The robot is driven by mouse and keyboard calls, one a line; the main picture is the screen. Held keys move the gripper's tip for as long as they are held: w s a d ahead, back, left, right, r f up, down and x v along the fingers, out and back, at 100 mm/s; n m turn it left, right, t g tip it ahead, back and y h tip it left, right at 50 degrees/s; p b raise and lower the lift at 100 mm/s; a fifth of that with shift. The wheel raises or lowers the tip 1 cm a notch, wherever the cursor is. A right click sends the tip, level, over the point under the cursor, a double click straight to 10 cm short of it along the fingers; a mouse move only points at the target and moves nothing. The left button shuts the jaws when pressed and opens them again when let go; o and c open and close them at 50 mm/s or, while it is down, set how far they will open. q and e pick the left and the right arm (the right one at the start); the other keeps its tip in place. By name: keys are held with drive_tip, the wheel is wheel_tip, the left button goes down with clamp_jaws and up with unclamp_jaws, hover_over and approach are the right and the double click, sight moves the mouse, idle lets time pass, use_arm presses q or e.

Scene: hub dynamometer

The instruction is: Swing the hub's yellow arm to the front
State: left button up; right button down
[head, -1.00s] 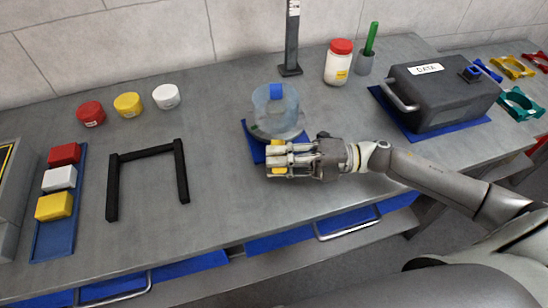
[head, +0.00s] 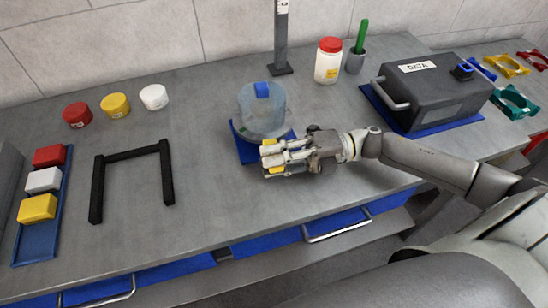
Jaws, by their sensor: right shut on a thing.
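The hub (head: 262,112) is a clear round body with a blue block on top, standing on a blue mat (head: 247,153) near the middle of the bench. Its yellow arm (head: 275,171) shows as small yellow patches at the hub's front, mostly hidden by my right gripper. My right gripper (head: 272,157) reaches in from the right and is shut on the yellow arm. My left gripper is not in the head view.
A black square-cornered frame (head: 166,172) lies left of the hub. A blue tray (head: 36,243) with coloured blocks is at far left. A black DATA case (head: 432,92) stands right. A dark post (head: 281,40) and a red-lidded jar (head: 328,62) stand behind.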

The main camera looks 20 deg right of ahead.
drive_tip(key=c, duration=1.3)
unclamp_jaws()
drive_tip(key=shift+d, duration=0.1)
drive_tip(key=v, duration=1.2)
